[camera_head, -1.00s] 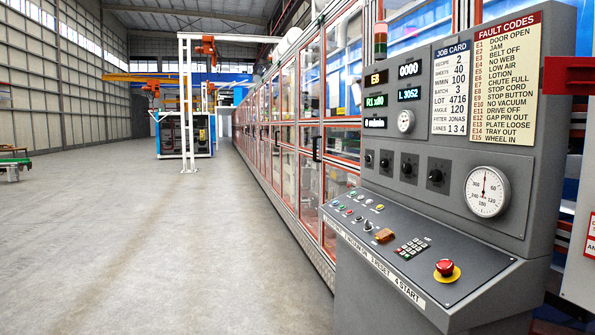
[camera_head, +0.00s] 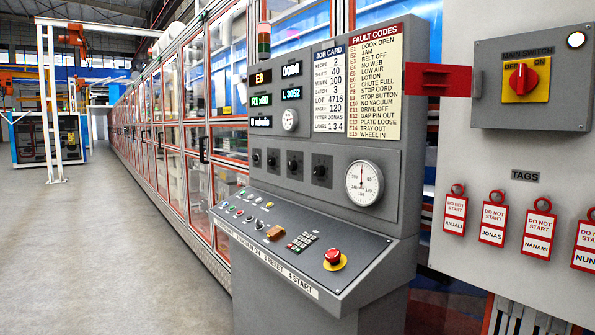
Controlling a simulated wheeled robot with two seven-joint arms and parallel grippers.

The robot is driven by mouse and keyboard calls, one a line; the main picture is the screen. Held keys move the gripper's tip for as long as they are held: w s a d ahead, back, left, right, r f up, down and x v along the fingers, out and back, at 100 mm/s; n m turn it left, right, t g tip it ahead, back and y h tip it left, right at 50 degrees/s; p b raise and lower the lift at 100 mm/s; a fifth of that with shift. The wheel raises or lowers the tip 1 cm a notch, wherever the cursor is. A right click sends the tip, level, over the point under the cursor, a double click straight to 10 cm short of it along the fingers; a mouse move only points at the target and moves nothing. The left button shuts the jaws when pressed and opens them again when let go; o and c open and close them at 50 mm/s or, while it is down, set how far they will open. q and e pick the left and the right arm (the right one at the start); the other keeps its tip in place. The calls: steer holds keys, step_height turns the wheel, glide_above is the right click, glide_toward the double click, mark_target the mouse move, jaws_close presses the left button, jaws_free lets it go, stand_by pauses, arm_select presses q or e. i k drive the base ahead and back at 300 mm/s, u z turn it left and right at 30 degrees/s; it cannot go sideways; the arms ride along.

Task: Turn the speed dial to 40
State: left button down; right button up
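A grey control console stands in the middle of the view. Its upright face carries a row of several small black knobs, the rightmost knob (camera_head: 319,170) beside a large round white dial (camera_head: 364,183) whose needle points about straight up. A smaller round white dial (camera_head: 290,120) sits higher, beside the lit displays. I cannot read a speed label on any of them, so I cannot tell which is the speed dial. The job card (camera_head: 329,92) shows 40 in its second row. Neither of my grippers is in view.
At right, a box holds a red main switch (camera_head: 524,78) above several DO NOT START tags (camera_head: 493,222). Open floor (camera_head: 100,260) lies at left.

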mark_target(293, 165)
steer(key=u, duration=0.25)
steer(key=i, duration=0.35)
steer(key=u, duration=0.95)
steer(key=i, duration=0.85)
steer(key=u, duration=0.15)
